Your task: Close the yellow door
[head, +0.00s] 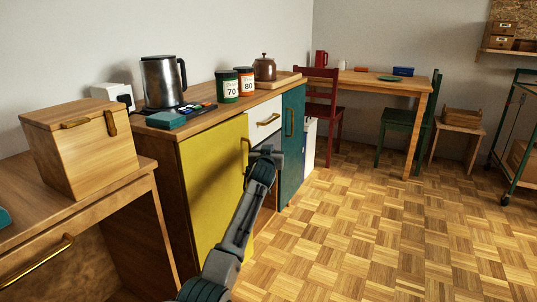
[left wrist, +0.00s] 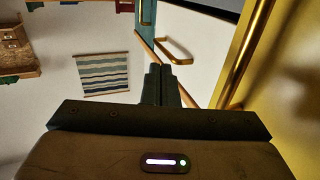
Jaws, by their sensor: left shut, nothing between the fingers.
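The yellow door (head: 208,190) is on the left part of the wooden cabinet, its upper edge close under the worktop. I cannot tell whether it is flush or slightly ajar. Its brass handle (head: 246,152) is near the right edge. My left gripper (head: 266,150) is shut and empty, just right of that handle and in front of the cabinet. In the left wrist view the shut fingers (left wrist: 160,78) point past the yellow door (left wrist: 285,105), with its brass handle (left wrist: 246,50) to their right. I see no clear contact. My right gripper is out of view.
A white drawer (head: 257,133) and a teal door (head: 293,150) adjoin the yellow door. A kettle (head: 163,82) and two canisters stand on the worktop. A desk with a wooden box (head: 85,155) is at left. The parquet floor (head: 350,230) at right is clear.

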